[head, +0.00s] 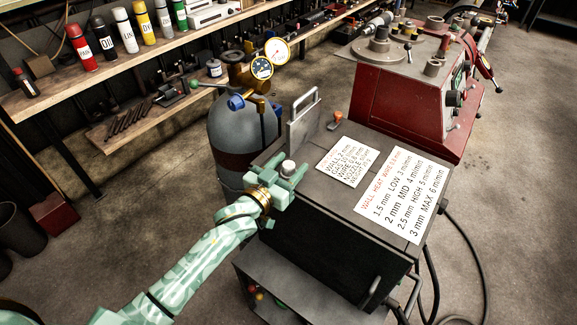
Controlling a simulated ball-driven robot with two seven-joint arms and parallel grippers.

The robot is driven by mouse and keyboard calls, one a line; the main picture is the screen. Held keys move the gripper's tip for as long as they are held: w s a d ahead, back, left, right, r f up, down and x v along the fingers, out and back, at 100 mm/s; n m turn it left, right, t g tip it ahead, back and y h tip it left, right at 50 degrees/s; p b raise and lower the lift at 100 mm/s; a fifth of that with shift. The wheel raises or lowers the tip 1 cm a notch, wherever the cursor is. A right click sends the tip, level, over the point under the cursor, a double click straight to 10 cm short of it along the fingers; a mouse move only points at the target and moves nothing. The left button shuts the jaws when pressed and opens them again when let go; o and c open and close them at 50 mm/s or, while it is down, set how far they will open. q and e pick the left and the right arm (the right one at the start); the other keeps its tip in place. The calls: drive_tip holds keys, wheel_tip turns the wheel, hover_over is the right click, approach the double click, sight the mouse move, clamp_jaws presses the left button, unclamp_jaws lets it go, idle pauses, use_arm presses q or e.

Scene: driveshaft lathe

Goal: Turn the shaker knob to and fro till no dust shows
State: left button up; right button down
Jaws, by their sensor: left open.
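My left gripper (286,174), pale green, is at the left front corner of the dark cabinet's top (305,200). Its jaws are open, with a small light grey rounded knob (288,166) showing between the fingers. This may be the shaker knob; no label on it can be read. I cannot tell whether the fingers touch it. The gripper hides the knob's base. No dust can be made out at this size. My right gripper is not in view.
An upright metal plate with a handle (304,118) and a small orange part (337,120) stand behind the knob. Printed cards (346,162) lie on the cabinet. A gas cylinder (232,140) with gauges stands close to the left. A red machine (400,105) stands behind; cables trail at right.

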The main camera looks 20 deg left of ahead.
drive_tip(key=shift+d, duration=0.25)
use_arm(q)
drive_tip(key=c, duration=1)
drive_tip(key=shift+o, duration=0.2)
drive_tip(key=shift+d+r+m+h, duration=0.1)
drive_tip(key=shift+r+m+h, duration=0.1)
drive_tip(key=shift+m+h, duration=0.15)
drive_tip(key=shift+f+m+g+h+p, duration=0.1)
drive_tip(key=shift+m+g+h+p, duration=0.4)
drive_tip(key=shift+h, duration=0.25)
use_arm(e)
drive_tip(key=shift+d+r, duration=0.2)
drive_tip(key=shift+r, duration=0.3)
use_arm(q)
drive_tip(key=o, duration=1)
drive_tip(key=shift+c, duration=0.2)
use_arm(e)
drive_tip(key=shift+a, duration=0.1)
